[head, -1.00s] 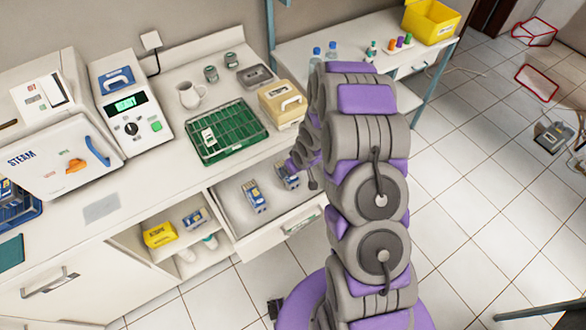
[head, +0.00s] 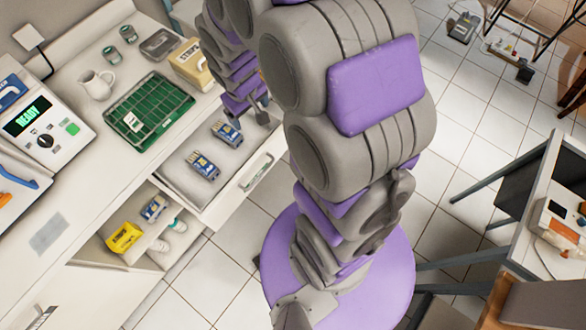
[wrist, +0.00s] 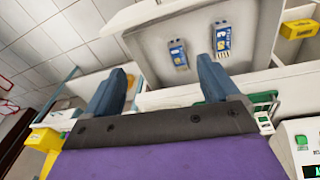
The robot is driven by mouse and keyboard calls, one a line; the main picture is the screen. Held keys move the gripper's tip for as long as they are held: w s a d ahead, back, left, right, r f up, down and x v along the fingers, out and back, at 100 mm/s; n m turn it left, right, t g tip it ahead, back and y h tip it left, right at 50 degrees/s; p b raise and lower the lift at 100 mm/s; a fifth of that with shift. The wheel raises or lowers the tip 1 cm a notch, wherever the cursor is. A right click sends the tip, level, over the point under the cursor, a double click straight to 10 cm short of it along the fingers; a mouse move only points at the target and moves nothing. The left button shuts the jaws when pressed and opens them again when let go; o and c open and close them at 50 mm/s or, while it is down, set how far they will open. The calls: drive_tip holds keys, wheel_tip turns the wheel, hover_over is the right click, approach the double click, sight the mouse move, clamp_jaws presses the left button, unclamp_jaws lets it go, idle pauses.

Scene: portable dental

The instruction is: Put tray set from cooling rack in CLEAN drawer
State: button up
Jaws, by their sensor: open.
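The green wire cooling rack (head: 165,100) lies on the counter with a small white card on it; I see no tray set on it. The open drawer (head: 222,190) below holds two blue packs, which look like tray sets: one near the front (head: 203,166) and one farther back (head: 227,133). They also show in the wrist view, left pack (wrist: 178,55) and right pack (wrist: 221,40). My gripper (wrist: 160,82) is open and empty, its fingers wide apart near the drawer. The drawer's label is too small to read.
An open shelf below holds a yellow box (head: 124,237) and another blue pack (head: 154,208). The READY machine (head: 42,125), a white jug (head: 97,84) and a cream container (head: 190,62) stand on the counter. A side table (head: 560,200) is at right; tiled floor lies between.

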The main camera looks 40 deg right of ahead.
drive_tip(key=s+a+r+g, duration=0.1)
drive_tip(key=s+r, duration=0.3)
drive_tip(key=s, duration=0.4)
drive_tip(key=s+a+r+m+g, duration=0.1)
drive_tip(key=s+r, duration=0.3)
drive_tip(key=s, duration=0.5)
drive_tip(key=s+a+r+g+y, duration=0.1)
drive_tip(key=s+r, duration=0.3)
drive_tip(key=s, duration=0.4)
drive_tip(key=shift+s+a+r+m, duration=0.15)
drive_tip(key=shift+a+r+m, duration=0.25)
drive_tip(key=shift+a, duration=0.1)
